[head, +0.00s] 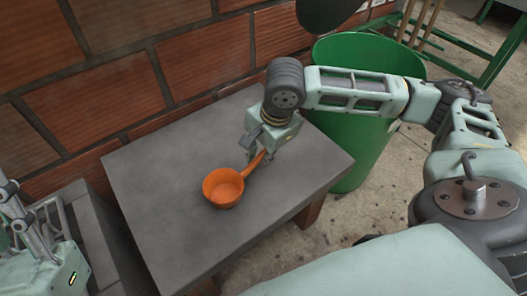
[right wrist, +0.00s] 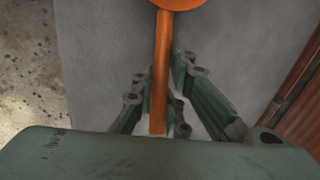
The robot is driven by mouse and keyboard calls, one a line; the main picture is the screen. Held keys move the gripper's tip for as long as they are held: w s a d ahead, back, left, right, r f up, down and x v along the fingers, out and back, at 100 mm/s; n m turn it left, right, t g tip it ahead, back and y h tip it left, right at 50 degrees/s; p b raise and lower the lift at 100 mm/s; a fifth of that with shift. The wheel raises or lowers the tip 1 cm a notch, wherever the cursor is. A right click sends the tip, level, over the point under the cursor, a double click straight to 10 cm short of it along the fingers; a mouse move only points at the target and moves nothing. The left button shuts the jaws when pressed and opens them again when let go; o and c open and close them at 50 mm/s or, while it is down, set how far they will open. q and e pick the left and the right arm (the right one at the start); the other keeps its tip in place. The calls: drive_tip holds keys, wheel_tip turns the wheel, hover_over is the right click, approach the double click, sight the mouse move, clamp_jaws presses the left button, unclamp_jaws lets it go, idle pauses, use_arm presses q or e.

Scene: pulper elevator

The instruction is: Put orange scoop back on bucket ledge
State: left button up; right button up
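The orange scoop (head: 223,188) is over the grey slab table, its bowl to the left and its handle rising toward my right gripper (head: 262,158). I cannot tell whether the bowl touches the slab. In the right wrist view, the scoop's handle (right wrist: 161,75) runs between the fingers of my right gripper (right wrist: 160,72). I see some room beside the handle near the fingertips and cannot tell whether the fingers grip it. My left gripper (head: 14,208) shows partly at the left edge, with nothing visible in it. A large green bucket (head: 360,150) stands behind the right arm, partly hidden; I cannot make out its ledge.
The grey slab table (head: 160,210) is bare around the scoop. A brick wall (head: 110,90) rises behind it. A dark round object (head: 325,12) is above the bucket. A green frame (head: 475,60) stands at the back right. Concrete floor (head: 400,165) shows on the right.

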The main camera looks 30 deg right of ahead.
drive_tip(key=o, duration=0.5)
